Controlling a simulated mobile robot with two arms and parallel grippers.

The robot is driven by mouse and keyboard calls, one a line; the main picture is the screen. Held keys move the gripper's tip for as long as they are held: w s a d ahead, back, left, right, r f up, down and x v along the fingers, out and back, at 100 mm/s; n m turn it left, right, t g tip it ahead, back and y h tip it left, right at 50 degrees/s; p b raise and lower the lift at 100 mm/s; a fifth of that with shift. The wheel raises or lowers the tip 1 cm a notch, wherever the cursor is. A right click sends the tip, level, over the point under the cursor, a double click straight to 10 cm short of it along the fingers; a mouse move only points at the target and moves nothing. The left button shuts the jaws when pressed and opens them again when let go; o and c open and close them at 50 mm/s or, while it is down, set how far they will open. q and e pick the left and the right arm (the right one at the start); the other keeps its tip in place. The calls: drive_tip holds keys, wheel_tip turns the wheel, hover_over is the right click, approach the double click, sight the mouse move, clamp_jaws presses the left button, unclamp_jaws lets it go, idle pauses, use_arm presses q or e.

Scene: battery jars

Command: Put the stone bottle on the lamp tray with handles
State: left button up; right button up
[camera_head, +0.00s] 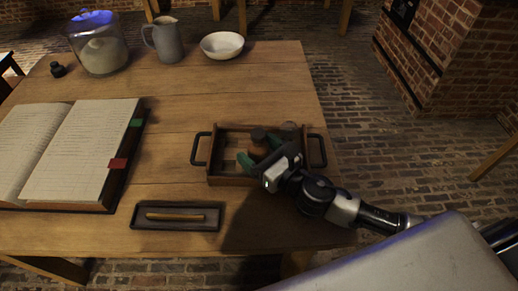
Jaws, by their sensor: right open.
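The wooden tray with two black handles (229,137) lies on the table near its right edge. A small brown bottle with a dark top (259,145), which looks like the stone bottle, is at the middle of the tray. My right gripper (259,151) reaches over the tray from the right. Its green fingertips are open, one on each side of the brown bottle. Whether they touch it, and the bottle's base, I cannot tell, as the gripper hides part of it. My left gripper is not in view.
A greyish round thing (290,128) is at the tray's back right. An open book (75,150) and a dark pen tray (178,228) lie left. A glass jar (99,45), grey jug (168,40) and white bowl (222,45) stand at the back. The table's middle is clear.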

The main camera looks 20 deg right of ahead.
drive_tip(key=shift+r, duration=0.1)
drive_tip(key=shift+s, duration=0.1)
drive_tip(key=b+v, duration=0.1)
drive_tip(key=v, duration=0.5)
drive_tip(key=b+v, duration=0.1)
drive_tip(key=v, duration=0.3)
drive_tip(key=shift+s+d+b, duration=0.15)
drive_tip(key=shift+b, duration=0.2)
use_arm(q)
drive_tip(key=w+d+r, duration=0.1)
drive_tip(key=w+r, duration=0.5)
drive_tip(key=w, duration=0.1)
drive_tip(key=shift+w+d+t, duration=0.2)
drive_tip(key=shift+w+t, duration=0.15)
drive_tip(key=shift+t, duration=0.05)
use_arm(e)
drive_tip(key=shift+s+d+r, duration=0.1)
drive_tip(key=shift+s+d, duration=0.2)
drive_tip(key=shift+s, duration=0.3)
